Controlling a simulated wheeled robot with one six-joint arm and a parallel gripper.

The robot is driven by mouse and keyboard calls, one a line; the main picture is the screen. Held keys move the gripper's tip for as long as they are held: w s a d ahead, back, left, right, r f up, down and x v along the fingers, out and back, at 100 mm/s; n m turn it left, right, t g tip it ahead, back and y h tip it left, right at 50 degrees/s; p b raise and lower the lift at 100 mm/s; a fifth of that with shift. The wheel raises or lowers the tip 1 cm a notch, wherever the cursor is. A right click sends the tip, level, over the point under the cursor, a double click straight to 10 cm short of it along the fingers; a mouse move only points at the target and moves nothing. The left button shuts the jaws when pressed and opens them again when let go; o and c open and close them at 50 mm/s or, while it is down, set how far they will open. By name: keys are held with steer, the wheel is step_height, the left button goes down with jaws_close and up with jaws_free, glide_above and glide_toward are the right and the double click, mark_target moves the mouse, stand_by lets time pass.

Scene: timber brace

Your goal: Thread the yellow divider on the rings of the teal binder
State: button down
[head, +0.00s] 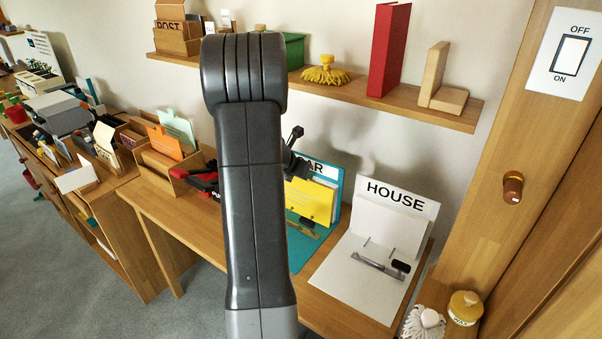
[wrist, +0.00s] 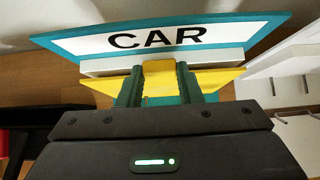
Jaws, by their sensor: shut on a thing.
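The teal binder (head: 298,256) stands open on the desk, its upright back carrying a CAR label; the teal back also shows in the wrist view (wrist: 262,27). The yellow divider (head: 311,203) is upright in front of that back, with white sheets (head: 327,180) behind it. My gripper (head: 297,168) is at the divider's top edge. In the wrist view, the two fingers of my gripper (wrist: 160,82) are shut on the tab of the yellow divider (wrist: 218,78). The divider's lower edge is close to the binder's ring mechanism; whether rings pass through its holes I cannot tell.
A white binder (head: 345,272) labelled HOUSE lies open to the right, its rings showing. A red and black tool (head: 203,183) and wooden file boxes (head: 160,160) are to the left. A shelf (head: 420,108) with a red book (head: 389,50) runs above.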

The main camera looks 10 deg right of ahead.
stand_by(0.4)
steer(key=c, duration=0.9)
jaws_free()
steer(key=shift+c, duration=0.2)
steer(key=shift+o, duration=0.4)
steer(key=o, duration=0.4)
step_height(320, 180, up, 8)
steer(key=p, duration=0.7)
steer(key=shift+f, duration=0.15)
